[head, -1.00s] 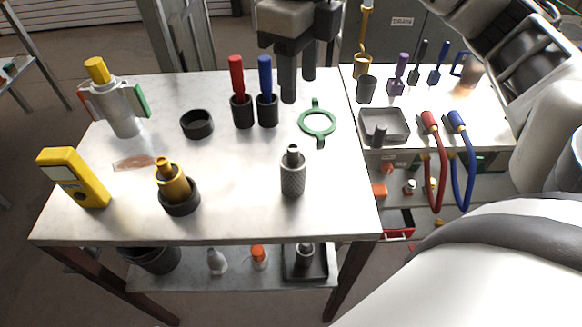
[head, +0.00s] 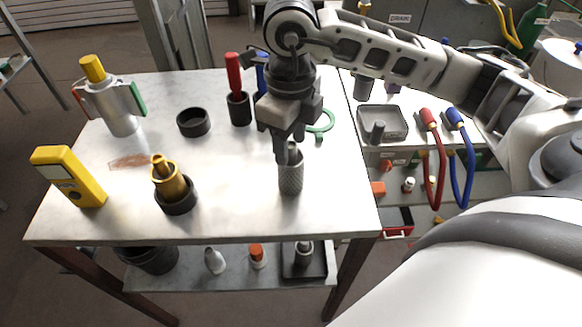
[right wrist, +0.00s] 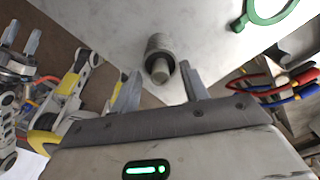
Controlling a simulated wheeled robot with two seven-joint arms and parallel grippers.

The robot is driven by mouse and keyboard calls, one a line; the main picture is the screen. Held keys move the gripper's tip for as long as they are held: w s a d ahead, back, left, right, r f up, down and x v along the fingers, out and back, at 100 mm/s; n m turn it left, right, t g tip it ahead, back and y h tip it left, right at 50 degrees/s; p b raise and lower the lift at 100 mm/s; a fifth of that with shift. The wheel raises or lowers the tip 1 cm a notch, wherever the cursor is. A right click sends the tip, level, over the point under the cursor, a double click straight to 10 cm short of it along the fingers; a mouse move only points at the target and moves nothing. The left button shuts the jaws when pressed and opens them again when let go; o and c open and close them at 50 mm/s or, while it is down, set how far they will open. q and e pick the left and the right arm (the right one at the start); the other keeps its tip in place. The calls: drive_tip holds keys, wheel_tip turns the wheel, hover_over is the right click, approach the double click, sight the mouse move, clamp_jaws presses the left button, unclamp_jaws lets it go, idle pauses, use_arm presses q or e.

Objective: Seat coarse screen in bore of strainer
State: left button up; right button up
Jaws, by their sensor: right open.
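The coarse screen, a grey mesh cylinder with a small top knob (head: 290,178), stands upright near the table's front right. My right gripper (head: 284,155) is right above it. In the right wrist view its two fingers (right wrist: 158,92) are apart, and the screen's knob (right wrist: 160,68) shows just beyond the tips, between them. I cannot tell whether they touch it. A brass fitting (head: 168,184), possibly the strainer, sits in a black ring holder (head: 178,203) to the left; its bore is not clear. Grey parts at the wrist view's left edge may be my left gripper, too unclear to judge.
A yellow meter (head: 70,178), a grey canister with a yellow top (head: 120,112), an empty black ring (head: 194,122) and a red-handled tool (head: 234,75) are on the table. A green ring (head: 322,121) lies behind my right gripper. The table's front middle is clear.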

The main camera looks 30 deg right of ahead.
clamp_jaws()
